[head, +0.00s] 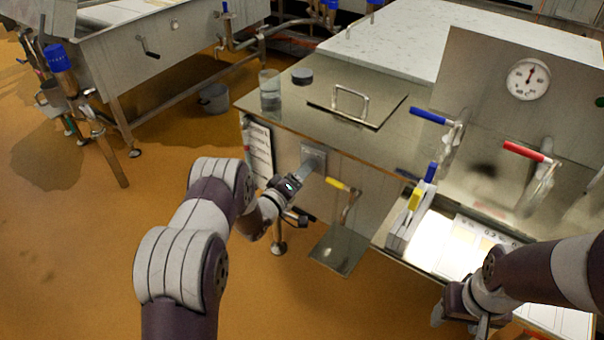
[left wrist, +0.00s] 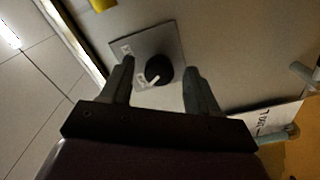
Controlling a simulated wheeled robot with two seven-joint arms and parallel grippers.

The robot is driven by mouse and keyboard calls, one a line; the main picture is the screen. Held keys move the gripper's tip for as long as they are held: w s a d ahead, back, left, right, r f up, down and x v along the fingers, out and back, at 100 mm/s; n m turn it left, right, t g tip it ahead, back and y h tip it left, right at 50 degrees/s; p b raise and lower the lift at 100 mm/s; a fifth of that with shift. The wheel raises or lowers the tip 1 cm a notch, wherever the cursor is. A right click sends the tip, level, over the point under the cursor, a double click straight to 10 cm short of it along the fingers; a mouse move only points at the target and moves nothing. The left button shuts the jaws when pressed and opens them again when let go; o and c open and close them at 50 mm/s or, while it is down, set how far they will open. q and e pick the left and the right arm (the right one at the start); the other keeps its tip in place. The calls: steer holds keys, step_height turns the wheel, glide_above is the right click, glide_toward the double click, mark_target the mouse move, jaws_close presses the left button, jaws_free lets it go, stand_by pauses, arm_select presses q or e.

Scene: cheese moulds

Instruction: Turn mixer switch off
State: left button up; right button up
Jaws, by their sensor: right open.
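The mixer switch is a round black knob (left wrist: 158,69) with a white pointer mark, on a square grey plate (left wrist: 174,48) in the left wrist view. In the head view, the plate (head: 317,153) is on the front of the steel vat, and the knob is hidden there. My left gripper (head: 307,171) is at the plate. In the left wrist view its fingers (left wrist: 161,82) are apart, one on each side of the knob, with visible gaps. I cannot tell how deep they reach. My right gripper (head: 458,320) is open and empty at the lower right.
A yellow-handled valve (head: 338,184) sits right of the switch. Blue (head: 428,116) and red (head: 527,152) handled valves are further right. A glass jar (head: 270,90) and lidded hatch (head: 357,104) are on the vat top. Open floor lies left.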

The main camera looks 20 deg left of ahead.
arm_select(q)
steer(key=p+v, duration=0.2)
steer(key=v, duration=1)
steer(key=shift+s, duration=0.3)
steer(key=shift+a, duration=0.1)
